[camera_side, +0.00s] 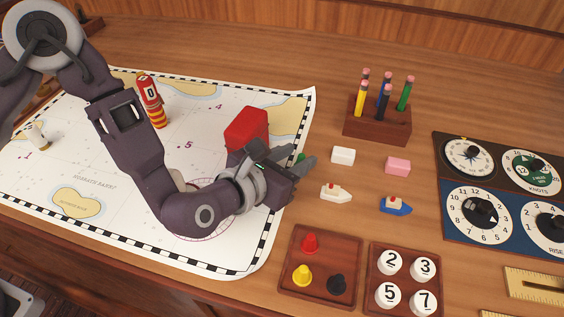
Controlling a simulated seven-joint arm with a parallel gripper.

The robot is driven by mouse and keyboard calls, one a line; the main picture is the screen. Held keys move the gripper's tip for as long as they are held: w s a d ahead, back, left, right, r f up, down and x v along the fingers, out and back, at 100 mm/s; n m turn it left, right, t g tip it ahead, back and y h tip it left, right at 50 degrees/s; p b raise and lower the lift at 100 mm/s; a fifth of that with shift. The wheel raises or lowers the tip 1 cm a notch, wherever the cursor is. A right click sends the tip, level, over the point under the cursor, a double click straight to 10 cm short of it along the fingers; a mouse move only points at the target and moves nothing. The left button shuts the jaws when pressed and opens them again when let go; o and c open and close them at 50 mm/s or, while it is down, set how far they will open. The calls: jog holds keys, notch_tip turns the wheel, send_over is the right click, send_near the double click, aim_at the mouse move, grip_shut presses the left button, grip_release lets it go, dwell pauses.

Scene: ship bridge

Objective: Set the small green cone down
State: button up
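My gripper (301,166) is over the right edge of the chart, its fingers pointing right. A small bit of the green cone (301,157) shows at the fingers. The fingers appear shut on it and hide most of it, so its tilt and height above the surface are unclear. A wooden tray (345,243) at the front holds a red cone (310,243), a yellow cone (302,275) and a black cone (337,285). The tray's upper right part is bare.
A red block (247,130) stands behind my gripper. White (343,156) and pink (397,166) blocks and white (336,193) and blue (396,205) boats lie to the right. A pencil stand (377,127), numbered discs (390,294) and dial panels (480,211) are farther right.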

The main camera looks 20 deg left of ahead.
jog(key=v, duration=1.1)
jog(key=shift+r, duration=0.15)
jog(key=s+a+r+m+g+y, duration=0.1)
jog(key=a+r+m+g, duration=0.1)
jog(key=a+r+m, duration=0.6)
jog(key=a+r+m+g, duration=0.1)
jog(key=a+r+m, duration=0.25)
jog(key=m, duration=0.85)
jog(key=s+a+r+m+g+y, duration=0.1)
jog(key=s+a+m+g+y, duration=0.3)
jog(key=s+a+m, duration=0.7)
jog(key=s+a, duration=0.6)
jog(key=shift+s+r+m, duration=0.15)
jog(key=shift+m, duration=0.15)
